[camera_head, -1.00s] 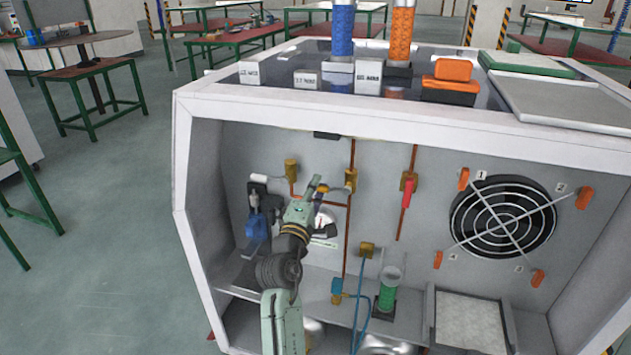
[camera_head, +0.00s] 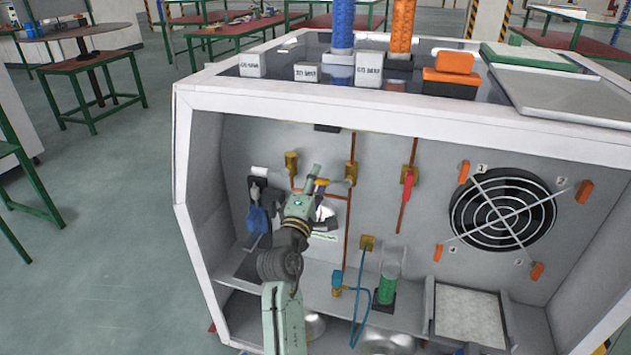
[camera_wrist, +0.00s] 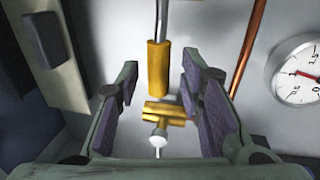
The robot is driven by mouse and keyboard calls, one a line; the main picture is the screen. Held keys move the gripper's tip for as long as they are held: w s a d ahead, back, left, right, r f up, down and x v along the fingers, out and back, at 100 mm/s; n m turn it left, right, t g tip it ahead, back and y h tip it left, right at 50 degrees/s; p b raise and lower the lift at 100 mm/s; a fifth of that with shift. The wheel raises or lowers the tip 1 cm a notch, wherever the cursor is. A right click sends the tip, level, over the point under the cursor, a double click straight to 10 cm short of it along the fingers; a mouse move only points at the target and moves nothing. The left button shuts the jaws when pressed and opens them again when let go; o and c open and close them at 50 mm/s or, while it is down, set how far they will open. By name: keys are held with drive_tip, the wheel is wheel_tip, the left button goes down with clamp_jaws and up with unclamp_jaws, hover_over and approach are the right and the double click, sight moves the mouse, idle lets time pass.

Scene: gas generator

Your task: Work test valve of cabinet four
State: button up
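The open-fronted white cabinet (camera_head: 180,150) has copper pipes and brass valves on its back wall. A brass valve (camera_head: 291,163) is at upper left, another (camera_head: 350,172) with a yellow lever is right of it, and a third has a red handle (camera_head: 407,188). My gripper (camera_head: 314,180) is inside the cabinet, in front of the wall between the left two. In the wrist view my gripper (camera_wrist: 160,78) is open, its padded fingers either side of a brass fitting (camera_wrist: 165,113) with a white round end. No contact is visible. I cannot tell which head-view valve this is.
A pressure gauge (camera_wrist: 298,72) and a copper pipe (camera_wrist: 249,45) are right of the fingers. A blue part (camera_head: 257,219) is left of my arm. A green cylinder (camera_head: 386,290), blue hose (camera_head: 358,300) and fan (camera_head: 503,215) are to the right.

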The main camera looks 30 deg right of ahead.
drive_tip(key=v, duration=1.2)
drive_tip(key=shift+f, duration=0.1)
